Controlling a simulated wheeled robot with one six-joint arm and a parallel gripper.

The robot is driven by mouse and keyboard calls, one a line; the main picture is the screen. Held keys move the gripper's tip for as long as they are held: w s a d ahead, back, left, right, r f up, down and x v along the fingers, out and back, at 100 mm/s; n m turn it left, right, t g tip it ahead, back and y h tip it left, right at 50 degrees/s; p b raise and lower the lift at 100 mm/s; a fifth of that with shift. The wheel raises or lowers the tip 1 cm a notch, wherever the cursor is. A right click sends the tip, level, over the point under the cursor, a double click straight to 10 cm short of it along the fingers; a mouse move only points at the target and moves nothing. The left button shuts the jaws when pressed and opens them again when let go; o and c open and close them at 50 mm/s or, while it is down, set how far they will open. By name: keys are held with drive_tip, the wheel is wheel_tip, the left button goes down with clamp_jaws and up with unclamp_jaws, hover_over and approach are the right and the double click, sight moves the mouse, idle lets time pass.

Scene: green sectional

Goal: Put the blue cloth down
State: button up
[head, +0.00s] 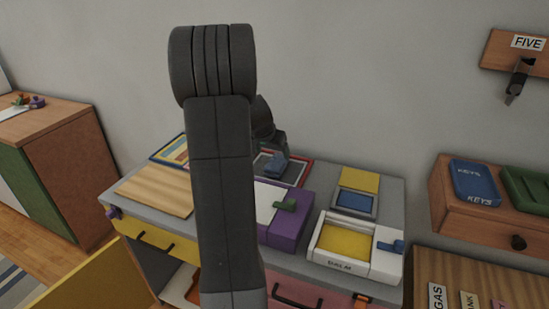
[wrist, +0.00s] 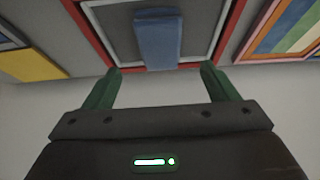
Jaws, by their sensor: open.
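The blue cloth (wrist: 158,38) lies flat as a folded strip across the edge of a red-rimmed frame (wrist: 96,46) with a grey inside. In the head view the blue cloth (head: 276,164) shows at the back of the cabinet top, inside the red frame (head: 306,172). My gripper (wrist: 160,69) is open, its green fingers apart, with the cloth's near end in line with the gap between them. Neither finger visibly touches it. In the head view my arm hides most of the gripper and part of the frame.
A purple and white box (head: 289,214), a yellow-lined white tray (head: 343,242) and a small blue-lined tray (head: 355,200) stand to the right. A wooden board (head: 153,190) and a striped blue-edged frame (head: 170,150) lie left. The wall (head: 350,80) is close behind.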

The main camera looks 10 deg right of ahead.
sight(276, 162)
drive_tip(key=shift+v, duration=2.1)
drive_tip(key=x, duration=1.2)
drive_tip(key=shift+f+b, duration=0.2)
drive_tip(key=shift+b, duration=0.1)
drive_tip(key=shift+r+p, duration=0.3)
drive_tip(key=shift+r, duration=1.1)
